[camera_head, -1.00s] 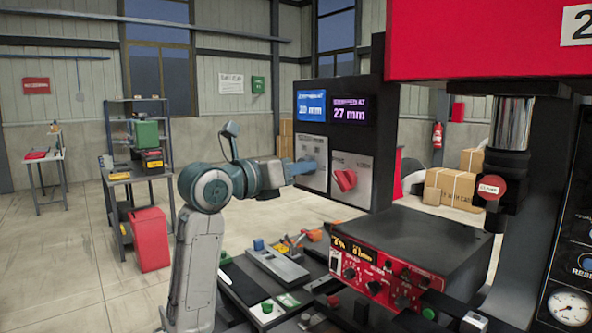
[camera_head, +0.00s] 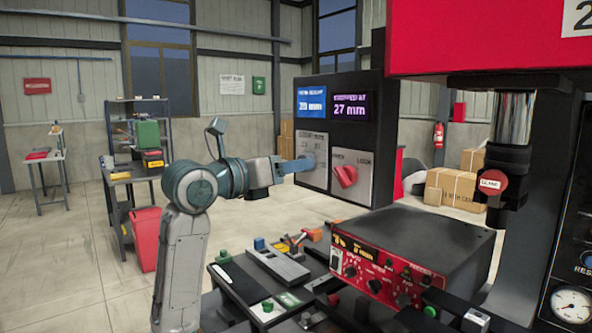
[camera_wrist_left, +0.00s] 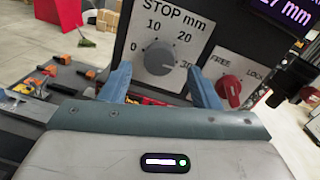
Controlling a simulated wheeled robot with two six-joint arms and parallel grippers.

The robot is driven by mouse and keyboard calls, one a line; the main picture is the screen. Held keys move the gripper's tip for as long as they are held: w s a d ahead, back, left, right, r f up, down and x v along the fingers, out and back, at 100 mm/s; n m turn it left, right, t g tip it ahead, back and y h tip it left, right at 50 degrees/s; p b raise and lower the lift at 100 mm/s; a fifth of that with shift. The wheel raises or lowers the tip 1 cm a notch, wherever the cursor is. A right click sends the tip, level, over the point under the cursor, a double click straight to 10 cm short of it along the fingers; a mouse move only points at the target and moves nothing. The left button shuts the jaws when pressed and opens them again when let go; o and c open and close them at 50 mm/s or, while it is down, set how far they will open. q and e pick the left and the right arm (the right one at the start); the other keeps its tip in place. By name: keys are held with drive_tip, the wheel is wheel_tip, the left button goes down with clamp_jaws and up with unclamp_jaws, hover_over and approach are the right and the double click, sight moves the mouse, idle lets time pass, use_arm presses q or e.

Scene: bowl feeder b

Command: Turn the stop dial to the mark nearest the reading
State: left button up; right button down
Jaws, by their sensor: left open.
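The stop dial (camera_wrist_left: 159,57) is a round grey knob on a pale plate marked STOP mm, with 0, 10, 20 and 30 around it. I cannot tell clearly where its pointer stands. In the head view the dial plate (camera_head: 313,139) is partly covered by my left gripper (camera_head: 303,164). In the wrist view my left gripper (camera_wrist_left: 159,72) is open, its blue fingers at the lower left and lower right of the dial, nothing held. The purple display (camera_head: 351,107) reads 27 mm. The blue display (camera_head: 311,103) seems to read 20 mm, but is blurred.
A red FREE/LOCK knob (camera_wrist_left: 229,88) sits right of the dial, close to one finger. A red-fronted control box (camera_head: 385,265) and a bench with tools (camera_head: 275,262) lie below the arm. The red press (camera_head: 490,40) fills the right side.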

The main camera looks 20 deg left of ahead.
use_arm(q)
drive_tip(key=b+v, duration=0.2)
drive_tip(key=v, duration=0.6)
use_arm(e)
drive_tip(key=shift+w+a+f, duration=0.1)
drive_tip(key=shift+w+f, duration=0.05)
drive_tip(key=shift+w, duration=0.7)
drive_tip(key=shift+w+f, duration=0.15)
drive_tip(key=shift+w, duration=0.65)
use_arm(q)
drive_tip(key=shift+a+f, duration=0.1)
